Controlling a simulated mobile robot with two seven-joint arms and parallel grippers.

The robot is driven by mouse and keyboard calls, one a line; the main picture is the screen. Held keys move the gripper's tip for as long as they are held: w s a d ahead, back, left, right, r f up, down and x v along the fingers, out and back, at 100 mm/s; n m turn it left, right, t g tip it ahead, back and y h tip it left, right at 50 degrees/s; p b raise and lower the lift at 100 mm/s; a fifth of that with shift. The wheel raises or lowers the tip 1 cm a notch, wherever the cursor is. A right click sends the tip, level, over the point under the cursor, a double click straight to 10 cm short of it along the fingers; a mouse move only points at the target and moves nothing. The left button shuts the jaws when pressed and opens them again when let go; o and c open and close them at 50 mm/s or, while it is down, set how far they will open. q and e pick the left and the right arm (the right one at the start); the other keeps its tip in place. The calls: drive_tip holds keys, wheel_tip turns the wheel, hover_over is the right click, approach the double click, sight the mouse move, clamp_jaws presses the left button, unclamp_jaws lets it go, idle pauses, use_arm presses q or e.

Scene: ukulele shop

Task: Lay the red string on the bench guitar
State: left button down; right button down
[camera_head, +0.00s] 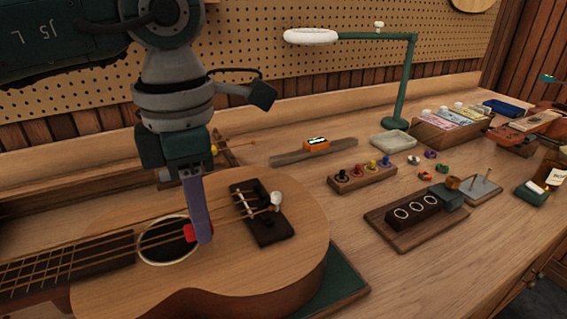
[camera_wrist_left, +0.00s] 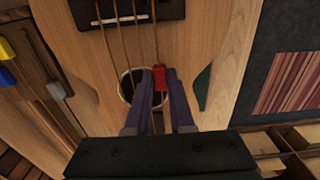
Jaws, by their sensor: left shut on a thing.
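The bench guitar (camera_head: 285,225) lies face up at the front left, with its dark bridge (camera_head: 268,228) right of the sound hole (camera_head: 160,250). Several strings run over the hole. My left gripper (camera_head: 200,238) points down over the sound hole. It is shut on the red string, whose red piece (camera_head: 188,232) shows beside the fingers. In the left wrist view the red piece (camera_wrist_left: 160,78) sits between the two fingertips (camera_wrist_left: 161,88), at the edge of the sound hole (camera_wrist_left: 126,88). A thin line runs from it toward the bridge (camera_wrist_left: 125,12). Whether it touches the guitar I cannot tell.
Behind the guitar is a wooden rack (camera_head: 228,158); yellow, blue and grey ends show in the wrist view. A green lamp (camera_head: 402,90), a peg block (camera_head: 362,178), a tray (camera_head: 390,144) and a dark block on a board (camera_head: 412,208) stand right. Bench between them is partly clear.

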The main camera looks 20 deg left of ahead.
idle(0.8)
use_arm(q)
drive_tip(key=shift+c, duration=2.2)
unclamp_jaws()
drive_tip(key=shift+r+p, duration=2.6)
drive_tip(key=shift+r, duration=0.9)
